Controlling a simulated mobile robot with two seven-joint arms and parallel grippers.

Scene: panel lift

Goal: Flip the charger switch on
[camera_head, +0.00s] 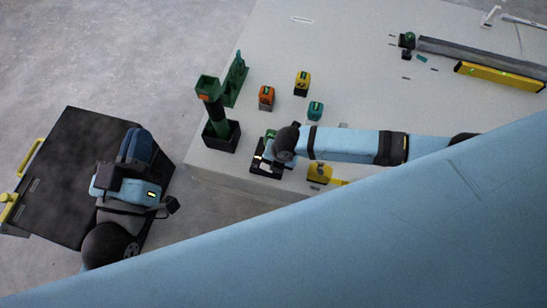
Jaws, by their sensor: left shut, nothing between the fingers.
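The charger (258,168) is a small black unit with pale marks near the table's front edge. A green part shows at its back. My left gripper (268,152) is small in the head view and shut, with nothing seen in it. My right gripper is not seen.
An upright green tool (213,103) stands in a black holder beside the charger. Orange (266,96), yellow (302,81) and teal (315,110) blocks stand behind. A yellow level (499,76) lies at the right. My blue arm hides the lower right.

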